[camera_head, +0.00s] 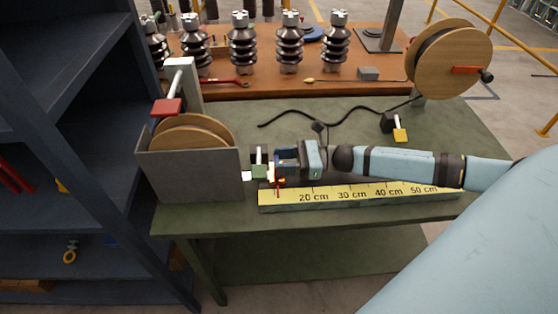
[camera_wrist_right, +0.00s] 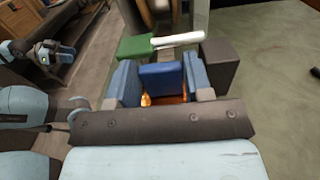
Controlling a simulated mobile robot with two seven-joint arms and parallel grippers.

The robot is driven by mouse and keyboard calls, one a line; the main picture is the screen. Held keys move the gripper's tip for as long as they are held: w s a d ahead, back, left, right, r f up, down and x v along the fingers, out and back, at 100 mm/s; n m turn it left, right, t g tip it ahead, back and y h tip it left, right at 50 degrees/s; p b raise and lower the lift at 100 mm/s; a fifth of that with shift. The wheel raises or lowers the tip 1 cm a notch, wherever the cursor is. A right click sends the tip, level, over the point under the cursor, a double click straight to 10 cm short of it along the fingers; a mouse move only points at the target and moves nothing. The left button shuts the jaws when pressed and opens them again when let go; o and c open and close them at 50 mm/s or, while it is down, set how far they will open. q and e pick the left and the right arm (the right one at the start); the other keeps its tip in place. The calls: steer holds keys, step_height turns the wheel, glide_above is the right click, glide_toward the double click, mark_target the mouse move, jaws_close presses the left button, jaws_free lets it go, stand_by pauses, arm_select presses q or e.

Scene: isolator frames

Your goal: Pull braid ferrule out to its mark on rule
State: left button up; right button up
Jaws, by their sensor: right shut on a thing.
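My right gripper (camera_head: 287,162) reaches in from the right, above the far-left end of the yellow rule (camera_head: 350,193). In the right wrist view its two blue fingers (camera_wrist_right: 162,82) are shut on a dark blue block (camera_wrist_right: 162,74), which I take to be the braid ferrule. Orange patches show beside it, low between the fingers. A green block (camera_head: 259,171) with a white bar stands just left of the gripper, near the grey spool housing (camera_head: 190,176). Braid between housing and gripper is mostly hidden.
A wooden spool (camera_head: 192,132) sits in the housing, with a red handle (camera_head: 167,107) above it. A large reel (camera_head: 449,60) stands at back right. Bench around the rule's right is clear.

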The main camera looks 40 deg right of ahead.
steer(key=p+v, duration=0.2)
steer(key=v, duration=1.6)
steer(key=shift+s, duration=0.15)
steer(key=shift+s+d, duration=0.2)
steer(key=shift+d, duration=0.15)
steer(key=o, duration=1.3)
steer(key=b+v, duration=0.1)
steer(key=v, duration=1.2)
steer(key=shift+f, duration=0.15)
steer(key=shift+s+d, duration=0.3)
steer(key=shift+d, duration=0.1)
